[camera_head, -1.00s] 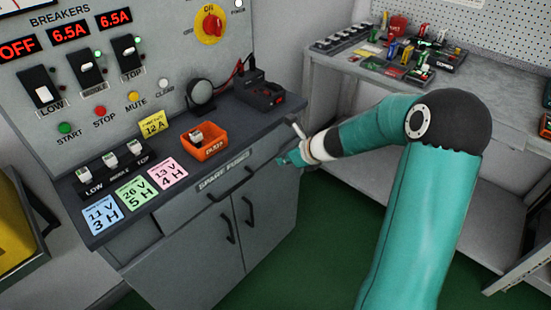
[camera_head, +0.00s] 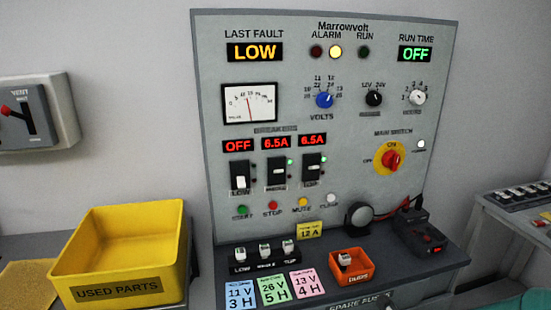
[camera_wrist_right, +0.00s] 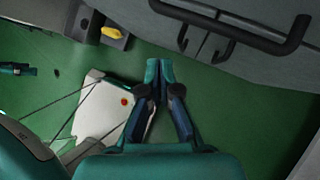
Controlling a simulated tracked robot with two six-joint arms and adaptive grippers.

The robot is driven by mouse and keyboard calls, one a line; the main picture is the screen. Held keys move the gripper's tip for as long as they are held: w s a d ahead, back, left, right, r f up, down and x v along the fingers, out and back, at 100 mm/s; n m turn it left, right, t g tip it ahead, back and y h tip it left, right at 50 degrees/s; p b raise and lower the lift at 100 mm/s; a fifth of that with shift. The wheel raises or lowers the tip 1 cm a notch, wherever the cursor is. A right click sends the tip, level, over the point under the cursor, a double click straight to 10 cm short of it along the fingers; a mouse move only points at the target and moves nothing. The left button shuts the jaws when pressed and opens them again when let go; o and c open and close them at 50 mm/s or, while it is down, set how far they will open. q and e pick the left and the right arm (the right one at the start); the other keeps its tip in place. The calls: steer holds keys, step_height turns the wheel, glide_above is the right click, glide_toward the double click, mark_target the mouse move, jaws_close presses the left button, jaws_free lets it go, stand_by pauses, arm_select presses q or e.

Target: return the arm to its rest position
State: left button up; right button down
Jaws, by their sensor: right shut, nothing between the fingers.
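My right gripper (camera_wrist_right: 158,72) shows in the right wrist view. Its fingers are together with nothing between them, above the green floor (camera_wrist_right: 235,110). Dark cabinet handles (camera_wrist_right: 232,28) lie beyond it at the upper right, apart from the fingers. In the head view only a small teal piece of my right arm (camera_head: 500,304) shows at the bottom right corner.
The grey control panel (camera_head: 240,120) stands over a dark bench with an orange bin (camera_head: 350,268), a black tester (camera_head: 420,240) and coloured cards. A yellow used-parts bin (camera_head: 120,288) is at left. Green floor is open below the right gripper.

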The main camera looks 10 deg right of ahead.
arm_select(q)
step_height(320, 180, up, 4)
steer(key=p, duration=0.3)
steer(key=shift+r, duration=0.1)
arm_select(e)
steer(key=s+a+f+n+g, duration=0.2)
steer(key=s+a+f+n, duration=0.4)
steer(key=n, duration=0.9)
steer(key=s+a+f+n+g, duration=0.3)
steer(key=s+a+f+n, duration=0.4)
steer(key=a+n, duration=0.5)
steer(key=s+n, duration=0.2)
steer(key=shift+a+n+h, duration=0.3)
steer(key=shift+a+n, duration=0.1)
steer(key=shift+f, duration=0.1)
